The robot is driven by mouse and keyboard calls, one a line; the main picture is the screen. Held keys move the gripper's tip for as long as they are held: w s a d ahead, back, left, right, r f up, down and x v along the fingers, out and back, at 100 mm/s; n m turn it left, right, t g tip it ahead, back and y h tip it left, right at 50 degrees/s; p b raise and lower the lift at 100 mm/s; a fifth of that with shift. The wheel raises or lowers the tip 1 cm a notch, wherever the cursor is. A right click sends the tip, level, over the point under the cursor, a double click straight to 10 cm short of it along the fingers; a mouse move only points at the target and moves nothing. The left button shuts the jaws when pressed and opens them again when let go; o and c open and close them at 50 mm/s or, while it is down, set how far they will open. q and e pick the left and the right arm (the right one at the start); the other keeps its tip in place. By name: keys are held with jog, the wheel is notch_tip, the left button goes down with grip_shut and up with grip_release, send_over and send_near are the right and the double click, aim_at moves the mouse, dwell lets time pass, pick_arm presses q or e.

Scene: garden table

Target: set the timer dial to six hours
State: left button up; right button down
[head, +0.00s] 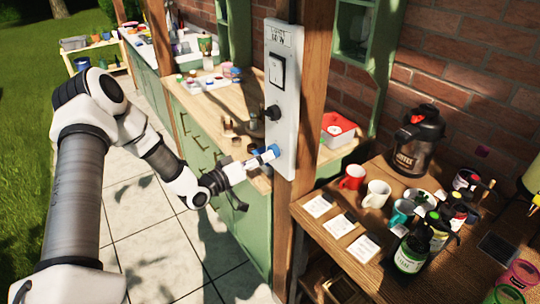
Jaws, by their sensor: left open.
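A pale control panel (282,95) is fixed upright on a wooden post. It carries a label at the top, a black rocker switch (277,70), a round black knob (272,112) and, lower down, a small blue part (275,150). I cannot tell which is the timer dial, and no dial marks are readable. My left gripper (257,162) is open at the lower part of the panel, close to the blue part and below the black knob. I cannot tell whether it touches anything. My right gripper is out of view.
The wooden post (315,80) stands between a green cabinet counter (258,185) with pots behind and a wooden table (320,240) at right. That table holds mugs, bottles, cards and a black coffee jug (418,145).

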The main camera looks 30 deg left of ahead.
pick_arm(q)
jog(key=shift+x, duration=1.4)
jog(key=c, duration=1.1)
